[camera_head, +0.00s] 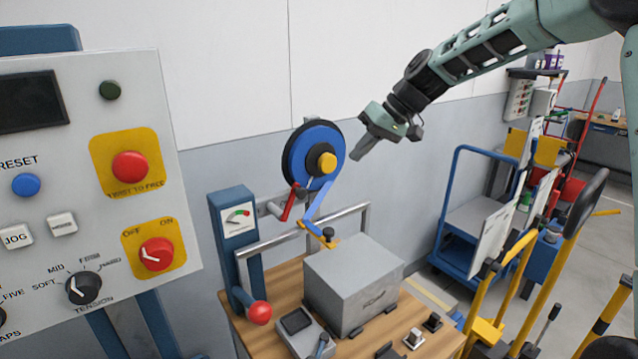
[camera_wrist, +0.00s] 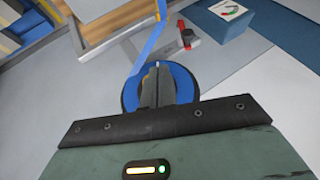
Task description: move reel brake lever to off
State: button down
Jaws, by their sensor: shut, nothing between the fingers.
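A blue reel (camera_head: 314,155) with a yellow hub is mounted at the wall, and blue strap runs down from it. A short red lever (camera_head: 288,207) sits just below the reel, slanting down to the left. No label on it is readable. My gripper (camera_head: 358,154) is shut and empty, to the right of the reel and above the lever, apart from the lever. In the wrist view the closed fingers (camera_wrist: 157,72) show in front of the blue reel (camera_wrist: 185,85), hiding part of it. The red lever (camera_wrist: 184,30) shows there beyond the reel, partly seen.
A blue gauge box (camera_head: 236,218) stands left of the lever, with a red ball knob (camera_head: 260,312) below. A grey box (camera_head: 353,283) sits on the wooden bench below. A control panel (camera_head: 95,180) fills the left. Carts (camera_head: 478,215) stand right.

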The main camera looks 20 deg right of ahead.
jog(key=shift+f, duration=0.1)
jog(key=w+a+f+p, duration=0.2)
jog(key=a+f+p, duration=0.4)
jog(key=a+f, duration=0.2)
jog(key=shift+w+a, duration=0.2)
jog(key=shift+a, duration=0.35)
